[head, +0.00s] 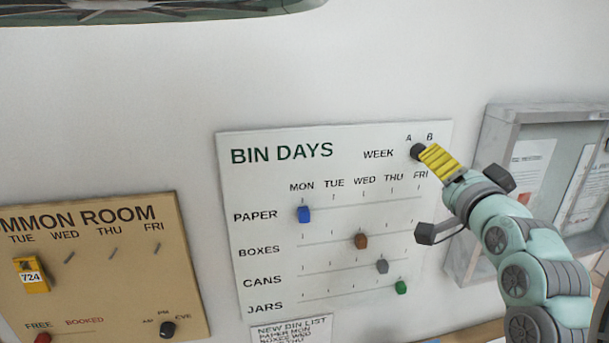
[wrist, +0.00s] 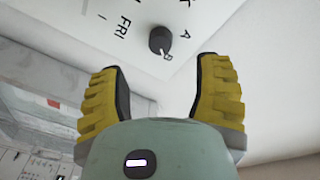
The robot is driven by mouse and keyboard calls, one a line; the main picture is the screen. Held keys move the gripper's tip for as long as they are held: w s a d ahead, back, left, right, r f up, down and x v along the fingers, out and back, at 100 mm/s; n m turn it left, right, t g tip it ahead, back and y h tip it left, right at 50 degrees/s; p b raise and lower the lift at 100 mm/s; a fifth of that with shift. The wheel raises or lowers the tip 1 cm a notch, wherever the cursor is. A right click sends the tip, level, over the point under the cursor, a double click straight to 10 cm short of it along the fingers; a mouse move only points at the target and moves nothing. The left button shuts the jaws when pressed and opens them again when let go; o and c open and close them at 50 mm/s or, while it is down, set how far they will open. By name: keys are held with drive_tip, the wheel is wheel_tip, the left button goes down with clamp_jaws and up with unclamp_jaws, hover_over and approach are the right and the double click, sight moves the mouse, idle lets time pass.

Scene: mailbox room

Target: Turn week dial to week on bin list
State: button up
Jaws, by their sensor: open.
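The week dial (head: 416,151) is a small dark round knob at the top right of the white BIN DAYS board (head: 335,150), under the letters A and B. In the wrist view the dial (wrist: 159,40) shows a pale pointer that seems turned toward B. My gripper (head: 432,155) has yellow ribbed fingers and overlaps the dial's right side in the head view. In the wrist view my gripper (wrist: 162,75) is open and empty, with the dial ahead between the fingertips. The bin list (head: 290,331) is a paper below the board; its lower part is cut off, so its week is hidden.
Blue (head: 304,214), brown (head: 361,241), grey (head: 382,266) and green (head: 401,287) sliders sit on the board's rows. A tan common room board (head: 105,275) hangs at left. A grey framed notice case (head: 497,130) stands out from the wall close to my arm at right.

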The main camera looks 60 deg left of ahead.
sight(418, 148)
drive_tip(key=p+x, duration=0.1)
drive_tip(key=x, duration=0.6)
drive_tip(key=shift+a, duration=0.3)
drive_tip(key=shift+w+d, duration=0.1)
clamp_jaws()
idle(0.6)
